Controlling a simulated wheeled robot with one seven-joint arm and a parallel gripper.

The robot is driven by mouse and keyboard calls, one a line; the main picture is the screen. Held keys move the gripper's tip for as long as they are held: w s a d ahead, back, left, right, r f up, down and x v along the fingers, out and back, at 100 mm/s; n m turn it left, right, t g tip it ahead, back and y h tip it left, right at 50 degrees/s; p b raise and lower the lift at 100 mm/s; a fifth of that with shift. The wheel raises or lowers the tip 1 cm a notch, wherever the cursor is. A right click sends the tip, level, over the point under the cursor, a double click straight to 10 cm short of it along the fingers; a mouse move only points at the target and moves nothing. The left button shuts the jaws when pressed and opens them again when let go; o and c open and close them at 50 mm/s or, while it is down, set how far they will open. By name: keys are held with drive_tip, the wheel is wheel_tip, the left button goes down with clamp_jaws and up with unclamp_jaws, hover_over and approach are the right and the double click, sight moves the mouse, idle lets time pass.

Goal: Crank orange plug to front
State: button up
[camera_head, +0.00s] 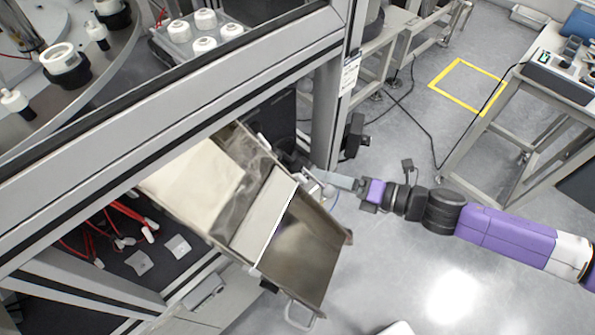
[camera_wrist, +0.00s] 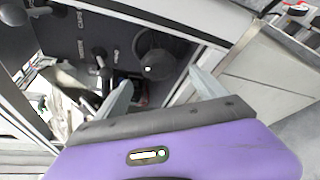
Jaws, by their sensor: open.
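No orange plug can be made out in either view. My gripper (camera_head: 334,180) reaches in from the right in the head view, its fingers beside the machine's frame post and the upper right edge of a metal chute. In the wrist view my gripper (camera_wrist: 160,92) is open, with its two pale fingers spread apart and nothing seen between them. A dark round knob-like part (camera_wrist: 154,58) lies beyond the fingers on a dark panel (camera_wrist: 120,28) with white lettering. Whether the fingers touch anything cannot be told.
The tilted metal chute (camera_head: 307,255) juts out of the grey machine frame (camera_head: 170,150). Red cables (camera_head: 118,218) lie inside the frame. White caps (camera_head: 205,18) stand on a tray behind it. A bench (camera_head: 548,85) stands at the right. Open floor (camera_head: 450,280) lies below my arm.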

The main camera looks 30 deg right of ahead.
sight(297, 170)
drive_tip(key=shift+n, duration=0.3)
drive_tip(key=x, duration=0.8)
drive_tip(key=shift+w+a+r+p, duration=0.1)
drive_tip(key=shift+w+a+p, duration=0.15)
drive_tip(key=shift+w+p, duration=0.1)
drive_tip(key=c, duration=1.4)
